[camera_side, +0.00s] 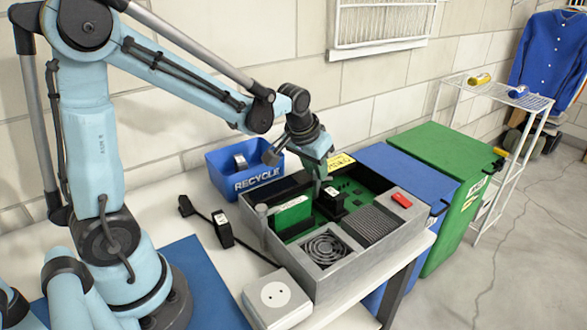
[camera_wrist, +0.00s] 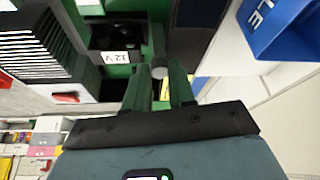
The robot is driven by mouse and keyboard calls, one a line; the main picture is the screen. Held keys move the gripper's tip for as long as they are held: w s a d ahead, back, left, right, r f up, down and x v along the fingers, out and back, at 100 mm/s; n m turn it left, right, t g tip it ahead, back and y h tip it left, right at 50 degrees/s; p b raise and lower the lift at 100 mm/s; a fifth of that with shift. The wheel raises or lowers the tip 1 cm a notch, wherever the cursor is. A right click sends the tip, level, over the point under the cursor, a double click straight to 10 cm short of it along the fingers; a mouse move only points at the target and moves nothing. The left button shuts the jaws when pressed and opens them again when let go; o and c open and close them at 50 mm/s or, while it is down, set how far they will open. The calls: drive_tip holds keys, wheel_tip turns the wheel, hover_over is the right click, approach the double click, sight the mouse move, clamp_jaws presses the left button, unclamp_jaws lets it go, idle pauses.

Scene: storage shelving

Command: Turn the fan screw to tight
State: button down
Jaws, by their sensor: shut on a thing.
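The grey open-topped device box (camera_side: 345,275) stands on the white table, with a round fan grille (camera_side: 325,249) at its front. My gripper (camera_side: 318,180) points down into the back part of the box, beside a black module (camera_side: 332,197). In the wrist view my gripper (camera_wrist: 160,82) has its two dark green fingers close together. A small round grey screw head (camera_wrist: 159,72) shows at the fingertips, and the fingers are shut on it. Its lower part is hidden, so I cannot tell how deep it sits. The module's label reads 12V in the wrist view (camera_wrist: 114,57).
A green board (camera_side: 292,214), a ribbed heatsink (camera_side: 371,225) and a red switch (camera_side: 401,200) crowd the box. A grey post (camera_side: 262,211) stands at its left corner. A blue recycle bin (camera_side: 243,172) is behind.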

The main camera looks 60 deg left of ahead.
drive_tip(key=m, duration=0.2)
drive_tip(key=m+h, duration=0.1)
drive_tip(key=m, duration=0.1)
drive_tip(key=m+h, duration=0.1)
drive_tip(key=m, duration=0.1)
drive_tip(key=shift+a+m, duration=0.3)
drive_tip(key=m+h, duration=0.1)
drive_tip(key=m, duration=0.1)
drive_tip(key=m+g+h, duration=0.1)
drive_tip(key=m, duration=0.2)
drive_tip(key=shift+w+a, duration=0.15)
drive_tip(key=c, duration=0.9)
unclamp_jaws()
drive_tip(key=shift+c, duration=0.2)
drive_tip(key=v, duration=1.2)
drive_tip(key=shift+a, duration=0.15)
drive_tip(key=shift+w, duration=0.1)
